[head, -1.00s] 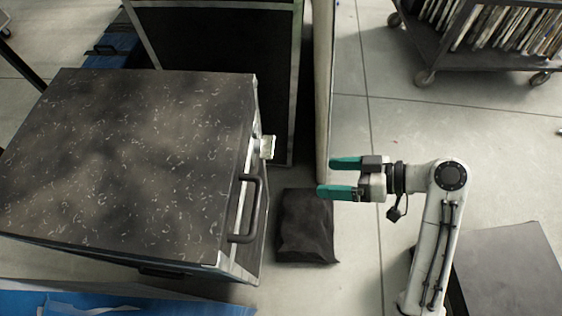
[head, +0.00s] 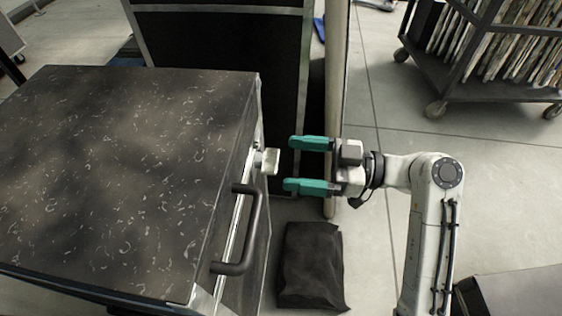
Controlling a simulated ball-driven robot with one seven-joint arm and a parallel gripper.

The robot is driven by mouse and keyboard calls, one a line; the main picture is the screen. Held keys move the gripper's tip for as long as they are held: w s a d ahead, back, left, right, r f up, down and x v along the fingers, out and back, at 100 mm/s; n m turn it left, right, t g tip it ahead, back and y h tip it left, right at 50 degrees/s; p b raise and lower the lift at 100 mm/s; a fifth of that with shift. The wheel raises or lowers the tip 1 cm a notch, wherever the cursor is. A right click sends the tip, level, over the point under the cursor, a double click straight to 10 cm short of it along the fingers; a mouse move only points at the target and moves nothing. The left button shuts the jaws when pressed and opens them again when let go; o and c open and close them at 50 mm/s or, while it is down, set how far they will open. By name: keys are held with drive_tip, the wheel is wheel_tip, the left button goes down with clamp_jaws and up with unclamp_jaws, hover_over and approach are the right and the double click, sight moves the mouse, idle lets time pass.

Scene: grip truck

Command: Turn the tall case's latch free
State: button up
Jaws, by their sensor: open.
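The tall case (head: 120,170) has a black speckled top and fills the left of the head view. Its latch (head: 271,161), a small pale metal knob, sticks out from the case's right side near the far end. My gripper (head: 292,164) has two green fingers and is open and empty. Its fingers point left at the latch, one beyond it and one on the near side as seen from above. The fingertips look just right of the latch, apart from it. I cannot tell whether their height matches the latch.
A dark handle (head: 250,232) juts from the same side of the case, nearer than the latch. A black bag (head: 311,267) lies on the floor below my gripper. A black panelled case (head: 225,75) and a pale post (head: 338,90) stand behind. A cart (head: 480,70) is far right.

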sight(267, 152)
drive_tip(key=shift+a+b, duration=0.3)
drive_tip(key=shift+a, duration=1.65)
drive_tip(key=shift+c, duration=0.2)
drive_tip(key=c, duration=1)
